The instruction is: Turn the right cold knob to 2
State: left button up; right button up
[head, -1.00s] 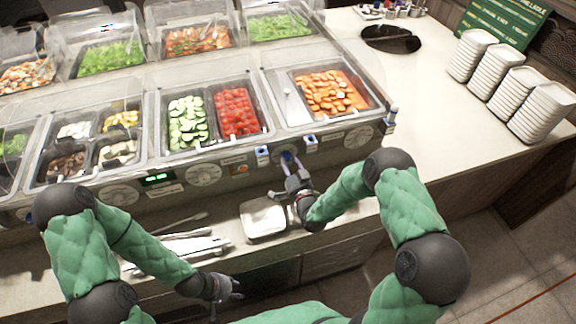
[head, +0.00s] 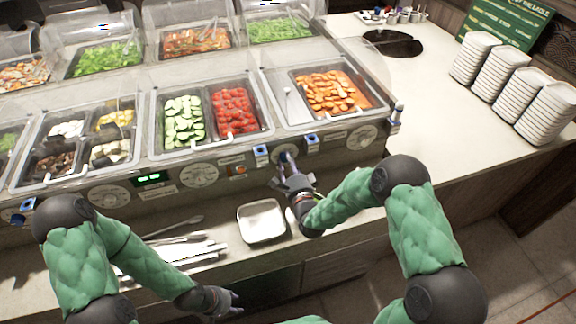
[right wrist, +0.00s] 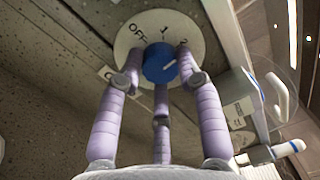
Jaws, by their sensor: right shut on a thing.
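The right cold knob (right wrist: 160,64) is blue and round, on a white dial (right wrist: 130,38) marked OFF, 1 and 2. A pale mark shows at the knob's lower right in the right wrist view; I cannot tell which number the knob is set to. My right gripper (right wrist: 160,70) has its purple fingers around the knob, shut on it. In the head view this gripper (head: 286,163) reaches up to the counter's front panel and mostly hides the knob. My left gripper (head: 228,302) hangs low in front of the counter, apart from everything, its fingers spread and empty.
Blue-and-white fittings (head: 261,154) (head: 312,143) flank the knob on the panel. Other white dials (head: 200,174) (head: 362,138) sit along it. A white tray (head: 240,226) and tongs (head: 180,250) lie on the ledge below. Plate stacks (head: 472,58) stand at the right.

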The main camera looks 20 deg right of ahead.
jog(key=shift+f+m, duration=0.1)
jog(key=shift+m, duration=0.5)
jog(key=shift+b, duration=0.3)
jog(key=o, duration=1.1)
jog(key=shift+o, duration=0.2)
jog(key=s, duration=1.2)
jog(key=shift+d+f, duration=0.15)
jog(key=shift+f, duration=0.1)
